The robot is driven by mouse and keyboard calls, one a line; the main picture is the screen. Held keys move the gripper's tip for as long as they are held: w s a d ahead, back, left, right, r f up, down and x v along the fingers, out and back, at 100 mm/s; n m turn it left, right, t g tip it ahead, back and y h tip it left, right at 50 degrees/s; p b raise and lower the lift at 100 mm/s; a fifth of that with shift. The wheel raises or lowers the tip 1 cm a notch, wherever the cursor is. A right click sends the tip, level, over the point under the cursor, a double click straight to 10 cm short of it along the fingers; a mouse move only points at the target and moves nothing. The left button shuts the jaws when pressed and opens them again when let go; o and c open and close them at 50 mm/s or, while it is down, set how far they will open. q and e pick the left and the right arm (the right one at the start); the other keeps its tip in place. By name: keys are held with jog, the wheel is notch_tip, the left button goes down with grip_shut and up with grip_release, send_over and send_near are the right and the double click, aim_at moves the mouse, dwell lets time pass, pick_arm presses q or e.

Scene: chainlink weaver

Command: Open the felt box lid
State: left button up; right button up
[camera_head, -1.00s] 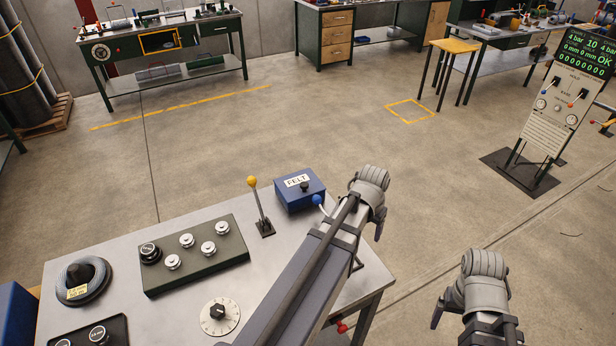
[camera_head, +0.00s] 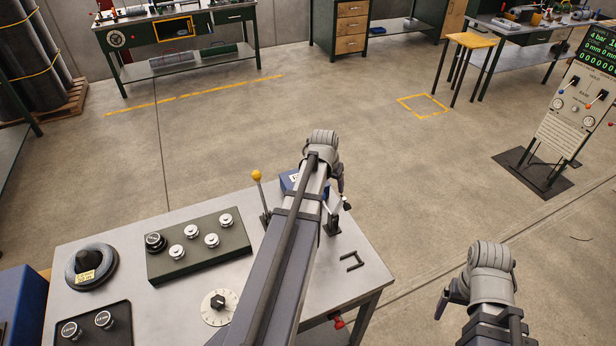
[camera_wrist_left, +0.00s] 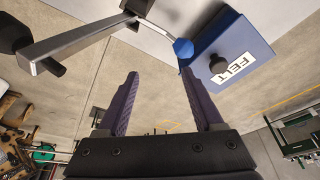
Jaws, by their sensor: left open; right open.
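The blue felt box (camera_head: 287,183) stands at the back edge of the metal table, mostly hidden behind my left arm in the head view. In the left wrist view the box (camera_wrist_left: 245,35) is at upper right, with a FELT label and a dark knob (camera_wrist_left: 220,67) on its lid. The lid looks shut. My left gripper (camera_head: 341,188) is beside the box. In the wrist view its fingers (camera_wrist_left: 160,76) are open and empty, with the right fingertip close to the box; contact cannot be told. My right gripper (camera_head: 449,299) is off the table's right side, away from the box.
A blue ball-tipped rod (camera_wrist_left: 183,48) lies close by the box. A yellow-knobbed lever (camera_head: 259,188) stands left of my left arm. A green knob panel (camera_head: 199,246), a dial (camera_head: 218,305) and a dark bracket (camera_head: 351,262) are on the table.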

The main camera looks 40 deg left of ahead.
pick_arm(q)
jog(key=s+a+r+n, duration=0.1)
jog(key=a, duration=0.8)
jog(key=shift+a+r+t+y+p, duration=0.35)
jog(key=shift+a+t+y, duration=0.05)
jog(key=shift+f, duration=0.1)
jog(key=b+x, duration=0.7)
jog(key=shift+w+f, duration=0.15)
jog(key=shift+f, duration=0.2)
jog(key=shift+r, duration=0.1)
grip_shut()
dwell(0.4)
